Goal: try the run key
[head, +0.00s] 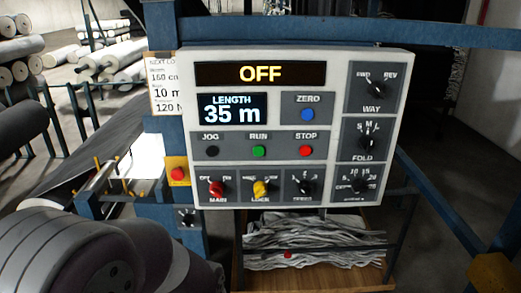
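The control panel (328,120) is a pale upright box facing me in the head view. Its top display (260,73) reads OFF in yellow. The green button (259,151) sits under the label RUN, between a black JOG button (212,152) and a red STOP button (305,151). Below are a red MAIN knob (216,188), a yellow LOCK knob (261,188) and a black speed knob (305,186). Neither gripper shows in the head view.
A red button on a yellow box (177,172) is left of the panel. Blue frame beams (350,32) run above and beside it. A large grey roll (80,250) fills the lower left. A wooden crate (350,278) of grey cloth scraps sits below. More rolls lie at the back left.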

